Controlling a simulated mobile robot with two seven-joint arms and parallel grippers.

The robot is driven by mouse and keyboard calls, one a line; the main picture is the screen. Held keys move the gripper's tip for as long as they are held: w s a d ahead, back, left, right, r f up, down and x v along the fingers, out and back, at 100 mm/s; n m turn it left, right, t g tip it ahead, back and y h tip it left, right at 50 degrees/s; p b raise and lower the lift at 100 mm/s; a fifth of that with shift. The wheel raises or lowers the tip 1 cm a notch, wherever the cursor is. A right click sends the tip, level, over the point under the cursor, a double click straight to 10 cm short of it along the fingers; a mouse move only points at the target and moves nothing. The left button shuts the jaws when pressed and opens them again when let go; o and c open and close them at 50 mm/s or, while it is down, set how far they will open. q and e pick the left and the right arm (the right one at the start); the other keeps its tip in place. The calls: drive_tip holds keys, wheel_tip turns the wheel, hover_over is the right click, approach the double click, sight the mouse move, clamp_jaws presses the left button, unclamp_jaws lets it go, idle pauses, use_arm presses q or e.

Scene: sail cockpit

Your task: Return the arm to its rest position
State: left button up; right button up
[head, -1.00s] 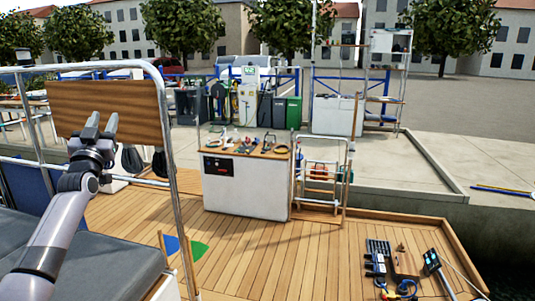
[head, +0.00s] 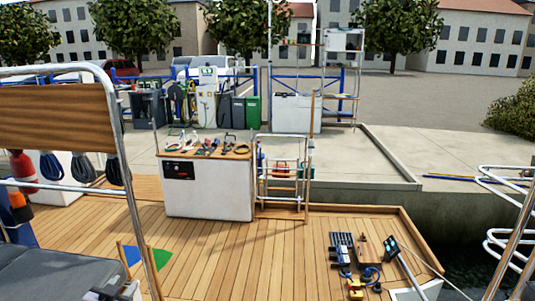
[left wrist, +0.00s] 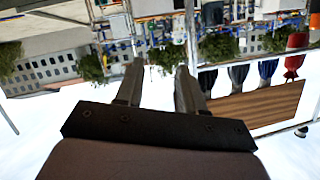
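My left gripper shows in the left wrist view (left wrist: 159,70), where its two fingers stand apart with nothing between them. The picture in that view is upside down, with the dock and trees behind the fingers. In the head view only a small grey part, which looks like my left gripper (head: 104,293), shows at the bottom left edge, over the dark cushion. The rest of my left arm is out of that view. My right gripper is in neither view.
A metal rail frame with a wooden board (head: 50,118) stands at the left, above a dark seat cushion (head: 50,272). A white cabinet (head: 208,190) with tools stands mid-deck. Several devices lie at the deck's right.

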use_arm(q)
drive_tip(key=s+d+f+g+h, duration=0.1)
drive_tip(key=s+d+f, duration=0.3)
drive_tip(key=s, duration=0.5)
drive_tip(key=s+d+f+g+h, duration=0.1)
drive_tip(key=s+d+f, duration=0.3)
drive_tip(key=s, duration=0.6)
drive_tip(key=s+d+f+g+h, duration=0.1)
drive_tip(key=s+d+f, duration=0.3)
drive_tip(key=s+d, duration=0.4)
drive_tip(key=shift+s+f+g, duration=0.2)
drive_tip(key=shift+s+g, duration=0.3)
drive_tip(key=shift+s, duration=0.55)
drive_tip(key=shift+d, duration=0.1)
